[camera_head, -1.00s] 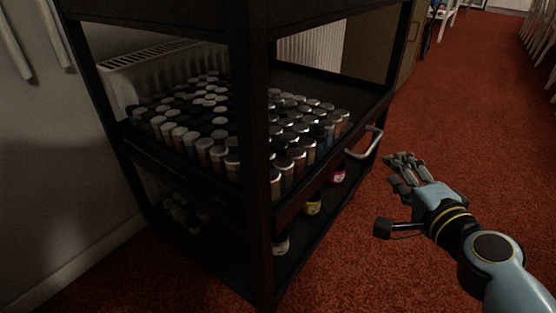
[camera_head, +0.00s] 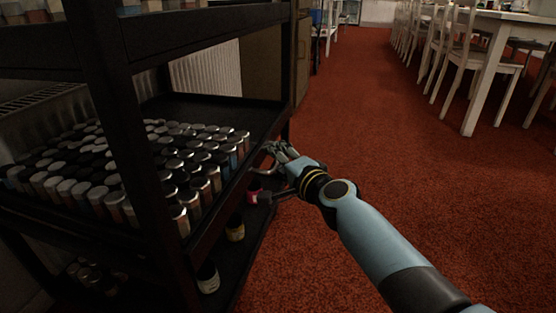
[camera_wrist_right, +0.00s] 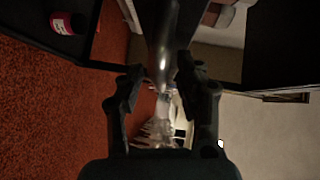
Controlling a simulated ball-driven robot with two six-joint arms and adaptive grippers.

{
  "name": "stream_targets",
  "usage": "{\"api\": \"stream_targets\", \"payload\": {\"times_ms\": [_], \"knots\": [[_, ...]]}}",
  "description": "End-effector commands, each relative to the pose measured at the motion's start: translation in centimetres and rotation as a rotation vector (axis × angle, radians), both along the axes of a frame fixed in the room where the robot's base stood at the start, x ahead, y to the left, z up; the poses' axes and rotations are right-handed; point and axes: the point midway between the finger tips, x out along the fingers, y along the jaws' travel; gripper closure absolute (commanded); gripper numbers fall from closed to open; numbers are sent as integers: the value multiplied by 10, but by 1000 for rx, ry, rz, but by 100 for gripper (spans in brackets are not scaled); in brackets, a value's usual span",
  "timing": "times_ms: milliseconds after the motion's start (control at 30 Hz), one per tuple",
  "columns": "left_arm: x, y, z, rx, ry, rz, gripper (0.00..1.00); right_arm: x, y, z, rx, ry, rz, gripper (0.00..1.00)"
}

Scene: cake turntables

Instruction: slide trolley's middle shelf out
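The dark trolley (camera_head: 125,120) stands at the left of the head view. Its middle shelf (camera_head: 215,100) is a black tray holding several rows of lidded jars (camera_head: 190,160). My right gripper (camera_head: 272,153) is at the shelf's front edge, by its metal handle, which the fingers partly hide there. In the right wrist view the shiny handle bar (camera_wrist_right: 164,45) runs between the two fingers of the gripper (camera_wrist_right: 160,85). The fingers are apart, with gaps visible beside the bar. My left gripper is out of view.
The lower shelf (camera_head: 245,262) holds a few pots, including a red one (camera_head: 254,192) and a yellow one (camera_head: 235,230). Red carpet (camera_head: 350,130) in front of the trolley is open. White chairs (camera_head: 455,60) and a table (camera_head: 510,22) stand at the far right.

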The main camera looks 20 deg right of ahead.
Motion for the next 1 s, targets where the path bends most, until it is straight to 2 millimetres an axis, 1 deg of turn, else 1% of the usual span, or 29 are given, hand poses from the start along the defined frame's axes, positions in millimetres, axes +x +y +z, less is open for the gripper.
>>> {"api": "stream_targets", "payload": {"times_ms": [67,167,300,333,367,833,1000], "knots": [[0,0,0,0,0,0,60,0,0,0,0,0,0,65],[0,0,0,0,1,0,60,0,0,0,0,0,0,76],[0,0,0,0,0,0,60,-1,0,0,0,1,0,95],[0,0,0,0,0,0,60,-1,0,0,0,1,0,99],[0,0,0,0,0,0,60,-1,0,0,0,1,0,100],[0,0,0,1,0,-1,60,-2,-1,-2,0,4,0,100],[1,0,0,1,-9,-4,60,-6,-7,-4,0,6,0,100]]}}
